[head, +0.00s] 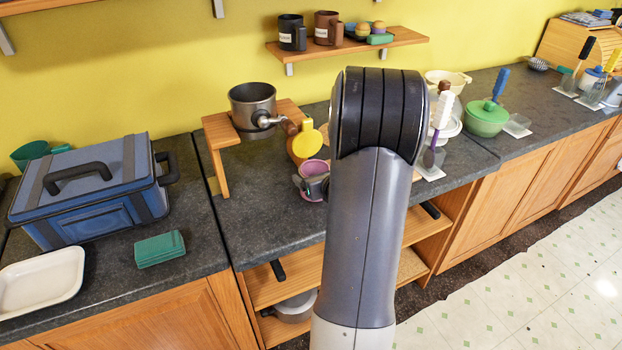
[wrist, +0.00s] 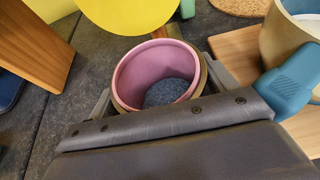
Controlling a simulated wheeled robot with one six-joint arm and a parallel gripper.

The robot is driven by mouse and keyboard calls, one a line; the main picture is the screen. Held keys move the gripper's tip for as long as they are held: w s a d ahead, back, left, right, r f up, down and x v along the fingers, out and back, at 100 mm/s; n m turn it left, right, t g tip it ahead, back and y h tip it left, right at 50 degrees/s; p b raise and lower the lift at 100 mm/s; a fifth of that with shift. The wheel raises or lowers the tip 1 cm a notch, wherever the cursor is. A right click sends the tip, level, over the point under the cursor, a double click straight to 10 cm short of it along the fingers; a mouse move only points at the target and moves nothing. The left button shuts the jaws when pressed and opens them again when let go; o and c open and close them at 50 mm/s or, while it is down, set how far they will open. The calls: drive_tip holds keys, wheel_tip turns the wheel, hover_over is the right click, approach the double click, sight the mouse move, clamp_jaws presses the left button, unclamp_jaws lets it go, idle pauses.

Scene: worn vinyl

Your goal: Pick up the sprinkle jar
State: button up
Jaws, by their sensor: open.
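An open pink-lined jar (wrist: 128,76) with a tan outer wall, which I take for the sprinkle jar, stands upright between the fingers of my gripper (wrist: 160,92) in the wrist view. Dark blue-grey speckled stuff shows inside it. The fingers are open on either side of the jar; whether they touch it I cannot tell. In the head view the jar (head: 316,170) is on the dark counter just left of my arm, and my gripper (head: 312,186) is around it, partly hidden by my arm.
A yellow disc (head: 307,142) rises close behind the jar, also large in the wrist view (wrist: 130,12). A wooden stand (head: 222,134) with a pot (head: 252,103) is at the back left. A teal object (wrist: 288,80) lies close right of my gripper. Open shelves are below.

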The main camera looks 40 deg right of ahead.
drive_tip(key=c, duration=1.4)
drive_tip(key=shift+r, duration=0.15)
